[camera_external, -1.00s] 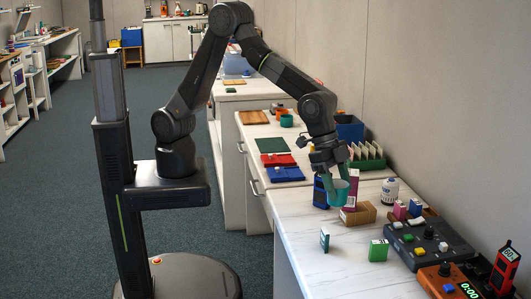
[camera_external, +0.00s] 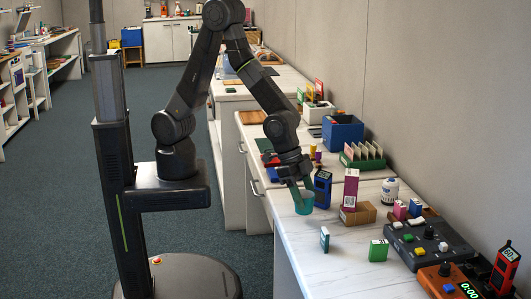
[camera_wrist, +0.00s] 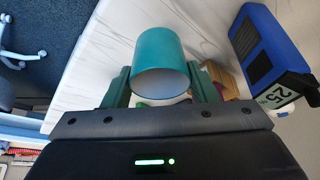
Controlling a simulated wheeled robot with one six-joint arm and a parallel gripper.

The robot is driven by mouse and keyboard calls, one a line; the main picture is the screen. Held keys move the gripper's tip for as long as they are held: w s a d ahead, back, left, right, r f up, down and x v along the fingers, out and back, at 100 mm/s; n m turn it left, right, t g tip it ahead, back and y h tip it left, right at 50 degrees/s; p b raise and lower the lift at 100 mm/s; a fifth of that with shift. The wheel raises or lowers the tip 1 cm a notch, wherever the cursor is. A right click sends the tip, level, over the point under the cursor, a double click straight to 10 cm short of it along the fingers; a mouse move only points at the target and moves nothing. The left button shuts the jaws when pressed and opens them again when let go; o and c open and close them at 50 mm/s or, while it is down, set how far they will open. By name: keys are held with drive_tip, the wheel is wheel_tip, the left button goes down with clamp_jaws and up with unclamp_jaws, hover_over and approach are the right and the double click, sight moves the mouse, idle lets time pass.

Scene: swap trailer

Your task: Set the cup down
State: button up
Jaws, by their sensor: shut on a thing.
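The teal cup (camera_external: 304,202) is held in my gripper (camera_external: 299,189) over the front part of the white counter (camera_external: 318,255). In the wrist view the cup (camera_wrist: 161,58) sits between the two green fingers, with its pale inside facing the camera. The gripper is shut on it. The cup's base is close to the counter top; I cannot tell whether it touches.
A blue meter (camera_external: 322,188) stands just right of the cup and shows large in the wrist view (camera_wrist: 262,45). A magenta box (camera_external: 350,188), a cardboard box (camera_external: 359,214) and a green box (camera_external: 378,250) are farther right.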

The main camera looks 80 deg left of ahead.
drive_tip(key=shift+f, duration=1.75)
drive_tip(key=shift+f, duration=0.1)
drive_tip(key=o, duration=1)
drive_tip(key=shift+s+r, duration=0.1)
drive_tip(key=shift+r, duration=0.45)
drive_tip(key=v, duration=1.1)
